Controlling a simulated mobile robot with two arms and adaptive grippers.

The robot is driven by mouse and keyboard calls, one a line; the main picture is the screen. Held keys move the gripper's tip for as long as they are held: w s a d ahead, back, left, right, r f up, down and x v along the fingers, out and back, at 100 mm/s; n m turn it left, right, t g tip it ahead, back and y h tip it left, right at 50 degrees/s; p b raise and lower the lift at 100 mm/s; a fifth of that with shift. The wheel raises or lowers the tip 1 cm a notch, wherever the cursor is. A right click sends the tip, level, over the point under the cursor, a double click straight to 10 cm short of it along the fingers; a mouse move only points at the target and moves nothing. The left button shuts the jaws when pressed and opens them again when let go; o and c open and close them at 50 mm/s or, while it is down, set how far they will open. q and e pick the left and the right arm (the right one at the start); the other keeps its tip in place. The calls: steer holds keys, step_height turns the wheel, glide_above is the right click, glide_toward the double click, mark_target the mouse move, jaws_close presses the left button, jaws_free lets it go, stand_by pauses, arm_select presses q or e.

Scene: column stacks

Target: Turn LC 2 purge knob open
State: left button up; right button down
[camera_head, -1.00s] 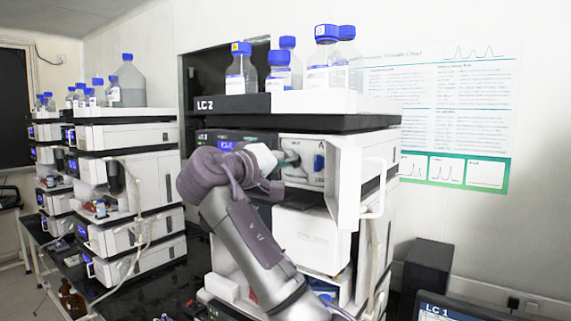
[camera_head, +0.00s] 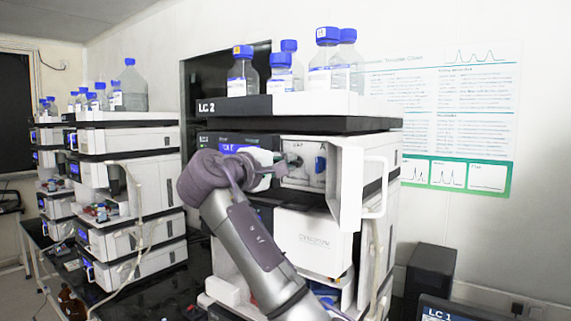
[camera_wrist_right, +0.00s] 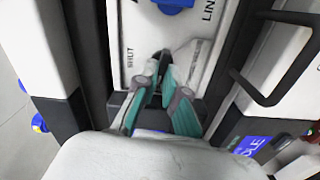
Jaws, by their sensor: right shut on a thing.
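The LC 2 stack (camera_head: 207,107) stands in the middle of the head view. On its upper module is a pale panel with a small dark purge knob (camera_head: 296,161), partly covered by my gripper, and a blue knob (camera_head: 320,164) to its right. In the right wrist view the dark purge knob (camera_wrist_right: 163,59) sits by the printed word SHUT, and the blue knob (camera_wrist_right: 172,4) is at the top edge. My right gripper (camera_head: 284,167) is at the panel; its teal fingers (camera_wrist_right: 162,76) are closed around the dark knob. The knob's exact angle is hard to tell. My left gripper is out of view.
The white door (camera_head: 350,185) of the module stands open just right of the panel, with a handle (camera_head: 376,188). Blue-capped bottles (camera_head: 242,72) stand on top of LC 2. Another stack (camera_head: 128,160) stands to the left.

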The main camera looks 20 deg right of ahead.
stand_by(0.4)
steer(key=c, duration=1.3)
jaws_free()
steer(key=shift+o, duration=0.2)
steer(key=v, duration=1.2)
